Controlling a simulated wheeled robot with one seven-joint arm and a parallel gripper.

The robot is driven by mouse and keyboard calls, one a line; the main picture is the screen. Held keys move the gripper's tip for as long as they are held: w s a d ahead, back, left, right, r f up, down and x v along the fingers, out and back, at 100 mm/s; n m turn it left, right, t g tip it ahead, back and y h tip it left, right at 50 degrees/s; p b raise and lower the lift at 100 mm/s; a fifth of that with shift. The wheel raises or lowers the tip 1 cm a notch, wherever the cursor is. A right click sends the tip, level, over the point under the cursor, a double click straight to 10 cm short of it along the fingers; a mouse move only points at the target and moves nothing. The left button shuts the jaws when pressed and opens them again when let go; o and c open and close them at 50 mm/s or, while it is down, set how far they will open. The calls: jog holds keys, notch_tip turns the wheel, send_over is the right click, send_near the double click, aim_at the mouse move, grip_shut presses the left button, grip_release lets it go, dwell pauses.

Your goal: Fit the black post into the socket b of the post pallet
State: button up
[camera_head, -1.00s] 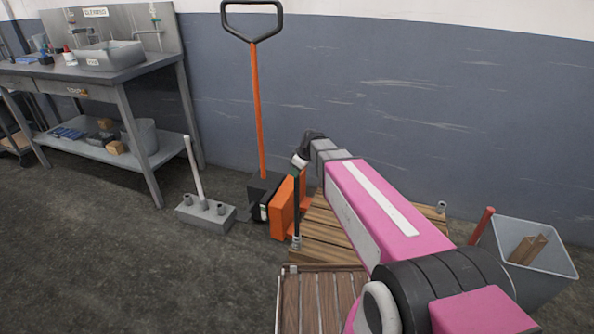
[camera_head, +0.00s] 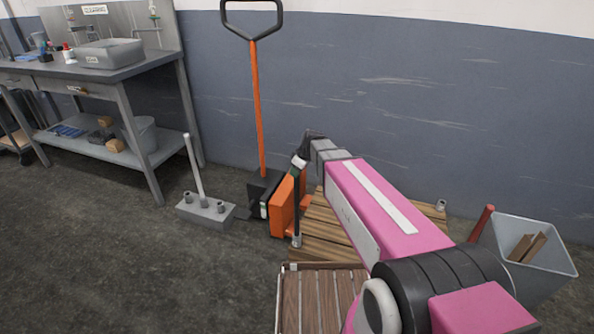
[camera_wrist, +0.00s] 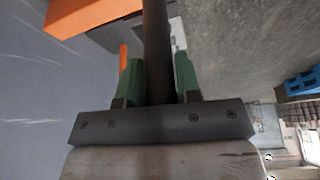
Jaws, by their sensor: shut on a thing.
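My gripper (camera_wrist: 157,82) is shut on the black post (camera_wrist: 156,40), whose dark shaft runs between the green fingers in the wrist view. In the head view the black post (camera_head: 297,205) hangs nearly upright below my gripper (camera_head: 299,162). Its lower end is at a grey socket (camera_head: 297,240) on the near left corner of the wooden post pallet (camera_head: 325,225). I cannot tell whether the end is inside the socket or just at it. Another grey socket (camera_head: 441,205) shows at the pallet's far right corner. My arm hides much of the pallet. No socket letter is readable.
An orange pallet jack (camera_head: 284,205) stands close left of the post. A grey block (camera_head: 205,212) with a pale upright post is farther left. A slatted wooden piece (camera_head: 310,300) lies in front. A grey bin (camera_head: 520,255) stands right.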

jog(key=shift+f, duration=0.55)
dwell(0.4)
jog(key=o, duration=1)
jog(key=v, duration=1)
jog(key=shift+d+r, duration=0.2)
jog(key=shift+r, duration=0.15)
jog(key=shift+s, duration=0.1)
